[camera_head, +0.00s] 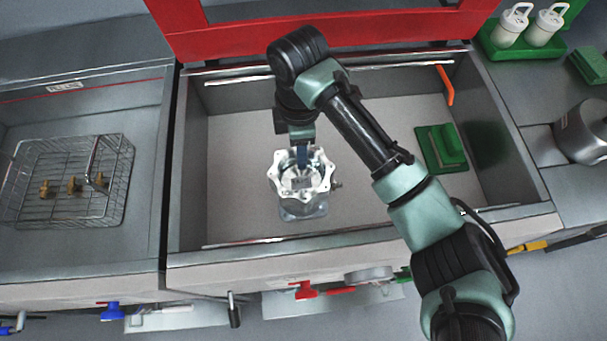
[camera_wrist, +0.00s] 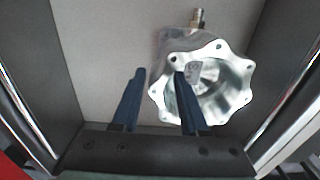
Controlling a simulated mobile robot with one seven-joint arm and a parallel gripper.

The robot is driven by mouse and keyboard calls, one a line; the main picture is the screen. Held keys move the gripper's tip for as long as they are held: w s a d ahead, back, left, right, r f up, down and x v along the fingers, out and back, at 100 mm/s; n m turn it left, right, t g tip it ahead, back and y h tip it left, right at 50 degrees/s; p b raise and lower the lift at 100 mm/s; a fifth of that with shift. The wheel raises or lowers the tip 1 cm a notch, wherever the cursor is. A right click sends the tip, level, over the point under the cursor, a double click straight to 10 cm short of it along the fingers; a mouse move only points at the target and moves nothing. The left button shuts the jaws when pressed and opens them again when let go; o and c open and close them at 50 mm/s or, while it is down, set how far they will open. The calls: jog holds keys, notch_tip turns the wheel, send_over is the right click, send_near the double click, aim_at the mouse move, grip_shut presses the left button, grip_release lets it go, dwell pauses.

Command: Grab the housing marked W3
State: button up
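One silver machined housing (camera_head: 303,205) stands in the middle basin, with a scalloped, holed flange around an open cavity. In the wrist view the housing (camera_wrist: 235,95) lies right of centre, with a small fitting at its top. A mark shows inside the cavity, too small to read surely. My gripper (camera_wrist: 155,80) is open, its two blue fingers apart. The right finger overlaps the left part of the flange and cavity in the wrist view; the left finger is over bare basin floor. I cannot tell whether the finger touches the housing.
The basin (camera_head: 235,150) has raised walls and a mostly clear floor. A green block (camera_head: 441,148) and an orange tool (camera_head: 445,85) are at its right side. A wire basket (camera_head: 70,185) with brass fittings stands left. White bottles (camera_head: 511,24) stand at the upper right.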

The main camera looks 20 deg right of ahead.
grip_shut()
jog(key=shift+r, duration=0.15)
dwell(0.9)
